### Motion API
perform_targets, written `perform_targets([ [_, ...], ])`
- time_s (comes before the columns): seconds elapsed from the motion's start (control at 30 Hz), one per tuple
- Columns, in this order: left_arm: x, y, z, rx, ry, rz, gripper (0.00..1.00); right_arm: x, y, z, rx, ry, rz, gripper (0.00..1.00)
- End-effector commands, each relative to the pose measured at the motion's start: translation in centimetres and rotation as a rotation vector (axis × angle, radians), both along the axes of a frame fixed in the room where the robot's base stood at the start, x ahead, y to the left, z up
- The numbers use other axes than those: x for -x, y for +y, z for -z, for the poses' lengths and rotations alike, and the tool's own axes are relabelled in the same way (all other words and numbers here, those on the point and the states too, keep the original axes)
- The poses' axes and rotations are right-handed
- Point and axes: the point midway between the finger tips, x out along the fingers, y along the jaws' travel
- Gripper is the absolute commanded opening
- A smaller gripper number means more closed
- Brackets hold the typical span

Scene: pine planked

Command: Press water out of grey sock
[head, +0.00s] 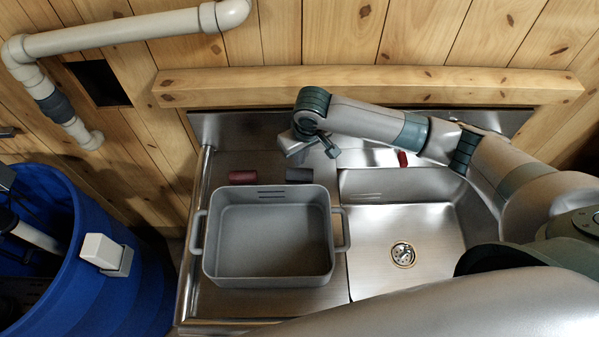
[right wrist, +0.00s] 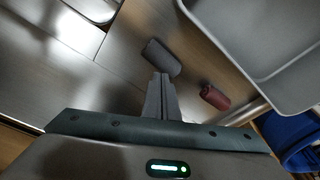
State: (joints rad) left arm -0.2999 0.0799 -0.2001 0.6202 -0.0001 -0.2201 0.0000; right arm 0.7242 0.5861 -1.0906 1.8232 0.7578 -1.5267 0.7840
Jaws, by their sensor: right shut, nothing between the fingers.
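The grey sock (head: 299,175) is a small dark grey roll lying on the steel drainboard, behind the grey tub. It also shows in the right wrist view (right wrist: 162,58), just beyond my fingertips. My right gripper (head: 331,151) is shut and empty, up and to the right of the grey sock in the head view. In the right wrist view its closed fingers (right wrist: 160,80) point at the near end of the sock; I cannot tell whether they touch it. My left gripper is not in view.
A dark red roll (head: 242,177) lies left of the grey sock. The empty grey tub (head: 213,250) stands in front of both. The sink basin (head: 385,225) with a drain is to the right. A small red item (head: 403,159) lies at its back ledge. A blue barrel (head: 150,290) stands left.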

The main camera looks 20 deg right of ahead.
Motion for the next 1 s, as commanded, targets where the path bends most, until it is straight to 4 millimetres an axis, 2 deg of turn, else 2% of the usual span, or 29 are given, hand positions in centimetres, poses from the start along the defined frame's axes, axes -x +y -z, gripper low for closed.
perform_targets([
  [0.63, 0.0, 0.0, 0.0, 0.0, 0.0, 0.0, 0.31, -0.1, 0.0, -4.4, -0.001, -0.002, 0.0, 0.0],
  [1.0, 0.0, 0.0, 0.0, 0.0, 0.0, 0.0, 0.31, 0.0, 0.0, -4.9, 0.0, 0.0, 0.0, 0.0],
])
